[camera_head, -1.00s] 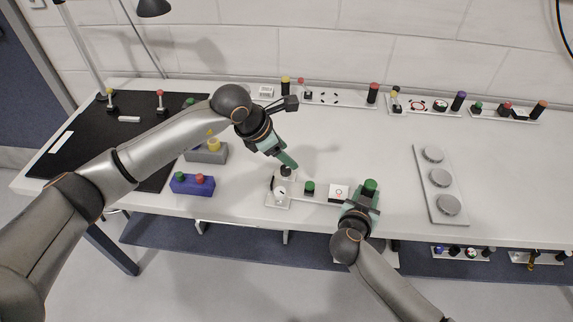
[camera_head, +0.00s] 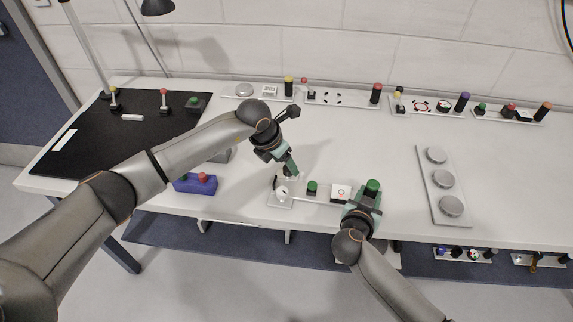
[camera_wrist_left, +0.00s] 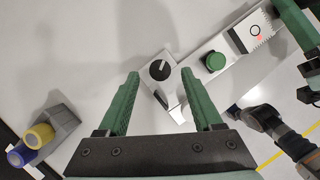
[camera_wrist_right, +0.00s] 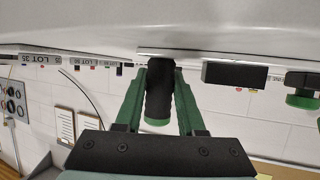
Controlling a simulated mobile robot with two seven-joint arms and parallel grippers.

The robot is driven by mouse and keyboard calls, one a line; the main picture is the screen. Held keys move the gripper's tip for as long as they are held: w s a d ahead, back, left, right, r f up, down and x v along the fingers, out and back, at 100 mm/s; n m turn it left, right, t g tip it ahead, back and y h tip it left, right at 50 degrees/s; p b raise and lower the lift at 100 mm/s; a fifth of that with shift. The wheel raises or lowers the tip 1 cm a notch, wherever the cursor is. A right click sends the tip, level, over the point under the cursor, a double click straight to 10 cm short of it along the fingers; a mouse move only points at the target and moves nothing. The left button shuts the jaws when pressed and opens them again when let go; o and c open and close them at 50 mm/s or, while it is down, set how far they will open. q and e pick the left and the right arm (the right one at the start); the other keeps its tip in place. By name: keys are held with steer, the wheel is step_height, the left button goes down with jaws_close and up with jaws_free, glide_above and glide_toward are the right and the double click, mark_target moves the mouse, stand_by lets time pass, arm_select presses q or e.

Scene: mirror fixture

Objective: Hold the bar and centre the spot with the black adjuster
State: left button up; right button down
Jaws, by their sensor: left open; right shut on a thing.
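The black adjuster (camera_wrist_left: 159,70) is a round knob with a white pointer line on a pale plate at the left end of the white fixture strip (camera_wrist_left: 188,64). My left gripper (camera_head: 291,173) is open above it; in the left wrist view its fingers (camera_wrist_left: 160,74) lie either side of the knob, with no contact visible. The white target card (camera_wrist_left: 249,33) has a black ring, and the red spot (camera_wrist_left: 260,38) is off-centre, outside or near the ring's edge. My right gripper (camera_wrist_right: 158,72) is shut on the dark bar (camera_wrist_right: 159,94) with a green end (camera_head: 373,186), at the strip's right end.
A green button (camera_head: 312,187) stands on the strip between adjuster and card. A blue box (camera_head: 194,186) with red and green buttons stands left of the fixture. A plate with three grey discs (camera_head: 442,184) lies to the right. Other fixtures line the back edge.

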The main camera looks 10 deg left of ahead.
arm_select(q)
steer(key=shift+x, duration=1.1)
steer(key=shift+c, duration=0.4)
jaws_close()
